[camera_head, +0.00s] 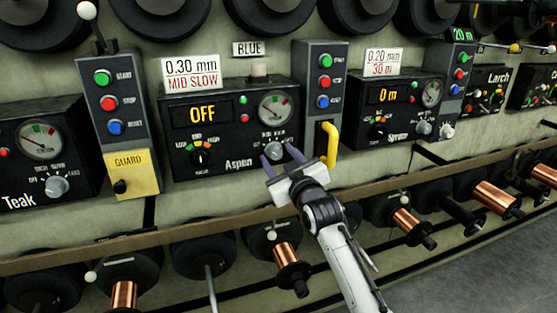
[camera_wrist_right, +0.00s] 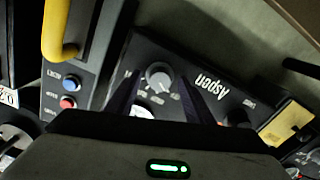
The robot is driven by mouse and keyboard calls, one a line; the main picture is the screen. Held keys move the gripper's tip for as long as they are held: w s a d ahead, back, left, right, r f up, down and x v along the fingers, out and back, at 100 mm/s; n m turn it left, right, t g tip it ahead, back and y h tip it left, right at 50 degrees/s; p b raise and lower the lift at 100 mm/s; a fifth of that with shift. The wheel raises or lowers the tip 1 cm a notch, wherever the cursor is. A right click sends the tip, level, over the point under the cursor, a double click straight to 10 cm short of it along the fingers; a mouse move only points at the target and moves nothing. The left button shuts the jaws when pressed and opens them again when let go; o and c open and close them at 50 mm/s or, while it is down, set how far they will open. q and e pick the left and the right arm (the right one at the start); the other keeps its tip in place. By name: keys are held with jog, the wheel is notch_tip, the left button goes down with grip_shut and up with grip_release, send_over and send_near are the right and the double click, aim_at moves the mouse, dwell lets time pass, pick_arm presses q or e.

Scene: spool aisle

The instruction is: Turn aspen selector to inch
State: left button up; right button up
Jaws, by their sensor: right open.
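The Aspen box (camera_head: 235,128) is black, and its yellow display reads OFF. Its grey round selector knob (camera_head: 273,148) is at the lower right of the box face, below the dial meter. My right gripper (camera_head: 277,156) is open at this knob, with one dark finger on each side. In the right wrist view the knob (camera_wrist_right: 158,75) shows between the two spread fingers (camera_wrist_right: 158,92), beside the upside-down Aspen lettering. I cannot tell whether the fingers touch it. The marks around the knob are too small to read surely. My left gripper is not in view.
A yellow handle (camera_head: 330,145) sticks out just right of the Aspen box, under a button column (camera_head: 325,78). A second, smaller selector (camera_head: 200,157) is at the box's lower left. A wooden rail (camera_head: 120,243) and copper spools (camera_head: 285,252) run below.

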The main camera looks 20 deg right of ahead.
jog(key=shift+w, duration=0.25)
